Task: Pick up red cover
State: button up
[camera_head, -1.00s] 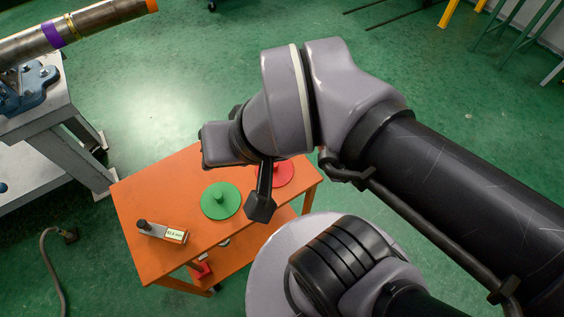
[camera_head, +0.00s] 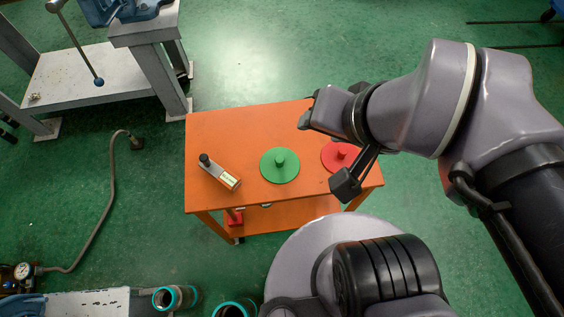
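The red cover (camera_head: 338,152) is a flat round disc with a short knob. It lies on the right part of the orange table (camera_head: 225,130), and my arm's end hides part of it. A green cover (camera_head: 281,168) of the same shape lies to its left. My gripper (camera_head: 328,150) is above the table's right side, over or close to the red cover; the height gap cannot be judged. Nothing is visibly held.
A small block with a black knob and a label (camera_head: 220,172) lies on the table's left part. A grey workbench with a blue vise (camera_head: 120,8) stands at upper left. A hose (camera_head: 112,190) lies on the floor. Teal-rimmed cylinders (camera_head: 175,298) stand at the bottom.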

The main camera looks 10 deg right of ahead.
aim_at(334, 156)
jog(key=i+l+u, duration=0.1)
jog(key=l, duration=0.7)
jog(key=l+u, duration=0.1)
jog(key=l, duration=0.7)
